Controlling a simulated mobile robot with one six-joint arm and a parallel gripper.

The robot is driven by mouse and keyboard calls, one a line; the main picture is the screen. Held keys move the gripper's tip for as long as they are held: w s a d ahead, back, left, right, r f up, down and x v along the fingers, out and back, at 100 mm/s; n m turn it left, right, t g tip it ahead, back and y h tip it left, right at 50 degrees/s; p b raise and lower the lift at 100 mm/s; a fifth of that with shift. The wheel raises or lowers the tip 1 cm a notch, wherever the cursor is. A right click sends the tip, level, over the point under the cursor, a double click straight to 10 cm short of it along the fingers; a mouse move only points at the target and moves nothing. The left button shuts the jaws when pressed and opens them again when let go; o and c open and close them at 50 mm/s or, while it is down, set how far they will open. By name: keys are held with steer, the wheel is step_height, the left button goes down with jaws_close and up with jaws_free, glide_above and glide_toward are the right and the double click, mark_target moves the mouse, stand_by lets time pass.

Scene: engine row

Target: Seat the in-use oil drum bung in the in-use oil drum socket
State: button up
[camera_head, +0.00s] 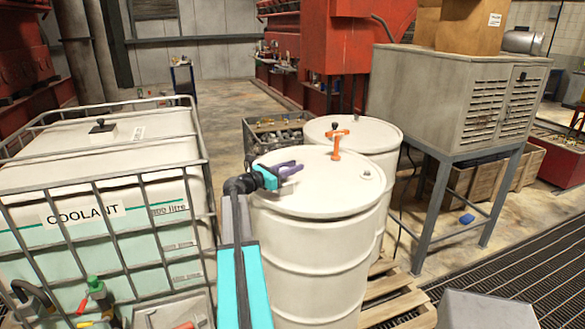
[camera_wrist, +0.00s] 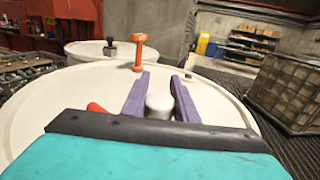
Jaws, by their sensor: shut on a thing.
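My gripper (camera_head: 297,168), teal with purple fingers, is over the lid of the near cream oil drum (camera_head: 318,245). In the wrist view, my fingers (camera_wrist: 157,97) are shut on a pale grey cylinder, the bung (camera_wrist: 160,101). In the head view the bung is mostly hidden by the fingers. I cannot tell whether it touches the lid. The lid bears an orange upright fitting (camera_head: 336,145), beyond my fingertips in the wrist view (camera_wrist: 138,50), and a small grey cap (camera_head: 367,173) to the right. I cannot make out an open socket; the lid under my gripper is hidden.
A second cream drum (camera_head: 385,138) with a dark knob stands close behind. A caged coolant tank (camera_head: 95,165) is at left. A grey louvred cabinet (camera_head: 455,95) on legs stands at right. A red piece (camera_wrist: 97,108) shows left of my fingers, unclear what.

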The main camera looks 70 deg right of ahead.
steer(key=o, duration=1.1)
steer(key=shift+o, duration=0.2)
steer(key=shift+a, duration=0.1)
steer(key=b+v, duration=0.4)
steer(key=v, duration=0.9)
steer(key=shift+w+a, duration=0.2)
steer(key=shift+a, duration=0.1)
steer(key=shift+w, duration=0.1)
